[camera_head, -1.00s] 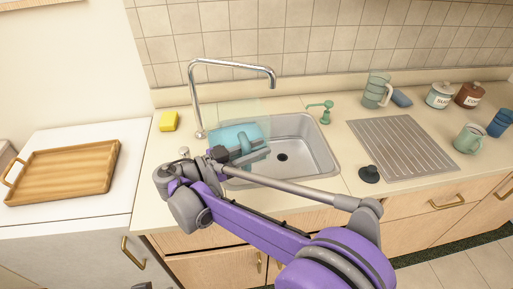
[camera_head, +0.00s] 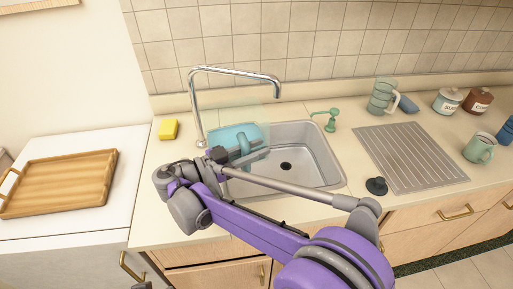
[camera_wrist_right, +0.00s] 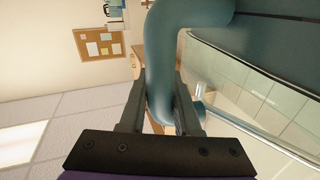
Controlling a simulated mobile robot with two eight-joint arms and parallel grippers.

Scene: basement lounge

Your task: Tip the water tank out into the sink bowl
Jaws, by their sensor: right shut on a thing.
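The water tank (camera_head: 228,133) is a clear, bluish box with a teal handle. In the head view it is over the left part of the steel sink bowl (camera_head: 316,160), tilted, behind my right wrist. My right gripper (camera_head: 236,160) is shut on the teal handle. The wrist view shows the handle (camera_wrist_right: 160,70) between the two fingers of the right gripper (camera_wrist_right: 160,105), with the clear tank wall to the right. My wrist hides part of the tank, and I cannot see whether water runs out. My left gripper is not in view.
A chrome tap (camera_head: 235,72) arches over the sink from its left. A yellow sponge (camera_head: 168,129) lies left of it. A green soap dispenser (camera_head: 330,121), a black stopper (camera_head: 376,186) and a ribbed drainboard (camera_head: 412,155) are on the right. A wooden tray (camera_head: 60,180) is far left.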

